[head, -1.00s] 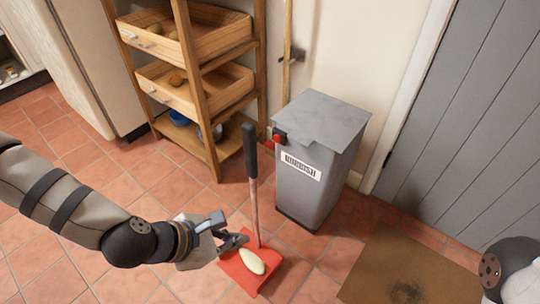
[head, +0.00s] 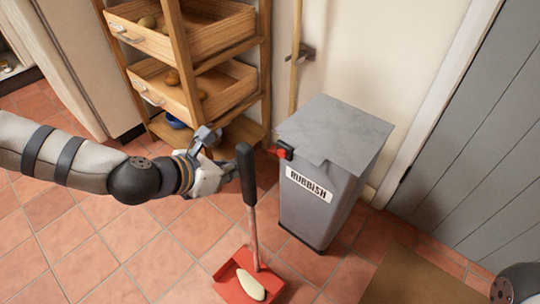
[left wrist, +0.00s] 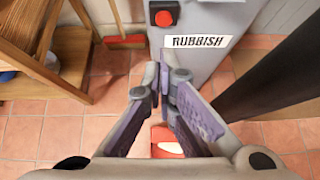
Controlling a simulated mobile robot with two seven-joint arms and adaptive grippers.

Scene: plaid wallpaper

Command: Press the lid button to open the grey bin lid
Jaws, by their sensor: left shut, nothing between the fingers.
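The grey bin (head: 318,205) stands upright on the tiles beside the white doorframe, with a "RUBBISH" label on its front. Its grey lid (head: 335,128) lies flat and shut. The red lid button (head: 284,151) sits in a black housing at the front left top edge; in the left wrist view the button (left wrist: 164,18) is ahead of the fingers, near the top. My left gripper (head: 229,167) is shut and empty, left of the bin and lower than the button, not touching it. In the left wrist view its fingertips (left wrist: 163,76) meet. My right gripper is out of view.
A long-handled red dustpan (head: 230,284) holding a pale object stands before the bin; its black handle (head: 246,175) rises beside my left gripper, and crosses the wrist view's right (left wrist: 270,75). A wooden drawer rack (head: 190,85) stands left of the bin. A brown mat (head: 420,275) lies right.

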